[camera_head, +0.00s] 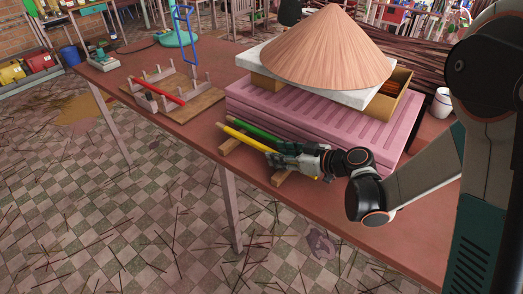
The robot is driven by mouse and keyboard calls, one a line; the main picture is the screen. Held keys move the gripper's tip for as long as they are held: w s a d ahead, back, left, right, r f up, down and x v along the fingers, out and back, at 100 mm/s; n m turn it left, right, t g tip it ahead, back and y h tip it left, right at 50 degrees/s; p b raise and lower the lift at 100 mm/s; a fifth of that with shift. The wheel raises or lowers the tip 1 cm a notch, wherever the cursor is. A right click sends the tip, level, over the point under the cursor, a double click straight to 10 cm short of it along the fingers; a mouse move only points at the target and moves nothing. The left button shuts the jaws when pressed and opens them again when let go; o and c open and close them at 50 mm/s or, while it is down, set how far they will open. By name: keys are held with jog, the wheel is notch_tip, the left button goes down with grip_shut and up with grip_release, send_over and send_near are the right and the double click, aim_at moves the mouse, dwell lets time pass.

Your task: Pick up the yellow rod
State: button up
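The yellow rod (245,138) lies on the brown table in front of the pink stack, slanting from upper left to lower right. My gripper (275,157) is over its right-hand part and hides some of it. A short yellow piece shows again below the gripper. The fingers are at the rod, but I cannot tell whether they touch it or how far apart they are. A green rod (250,131) lies close beside it on the far side, its right end near my gripper. Small wooden supports (230,145) sit under the rods.
A pink slatted stack (245,98) with a white slab, boxes and a conical straw hat (328,48) stands right behind the rods. A red rod (168,92) rests in a wooden rack at left. A white cup (441,103) stands at right. The table's front edge is close.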

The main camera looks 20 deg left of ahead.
jog(key=shift+a+f, duration=0.15)
jog(key=shift+a, duration=0.05)
grip_shut()
